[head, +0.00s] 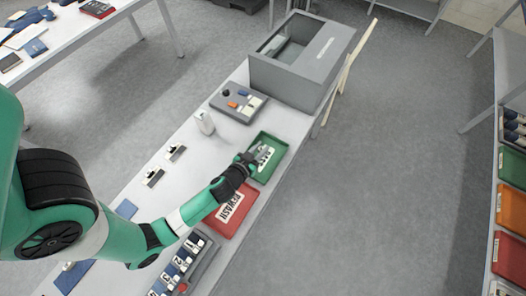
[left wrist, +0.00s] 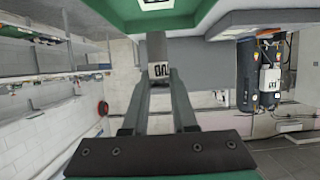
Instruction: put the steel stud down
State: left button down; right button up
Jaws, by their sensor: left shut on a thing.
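My left gripper (head: 256,157) is over the green tray (head: 266,173) on the long white bench. In the left wrist view its two fingers (left wrist: 158,85) are shut on the steel stud (left wrist: 157,52), a small grey metal piece with a dark-marked label. The green tray (left wrist: 205,12) also shows at the top of that view, close to the stud's far end. I cannot tell whether the stud touches the tray. In the head view the gripper mostly hides the stud and part of the tray. My right gripper is not in view.
A red tray (head: 226,222) marked REWASH lies beside the green one. A grey washer box (head: 290,75), a control box (head: 229,101) and a white bottle (head: 205,122) stand farther along the bench. A grey rack (head: 209,250) with several labelled pieces is nearer me.

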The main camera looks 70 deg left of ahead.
pick_arm(q)
jog(key=shift+w+a+f, duration=0.3)
jog(key=shift+f, duration=0.2)
jog(key=shift+w+a+f, duration=0.25)
jog(key=shift+a+f, duration=0.05)
jog(key=shift+f, duration=0.15)
jog(key=shift+w+a+f+b, duration=0.1)
jog(key=shift+f+b, duration=1.05)
jog(key=shift+f, duration=0.65)
jog(key=shift+f, duration=0.1)
jog(key=shift+f, duration=0.1)
jog(key=c, duration=0.7)
grip_release()
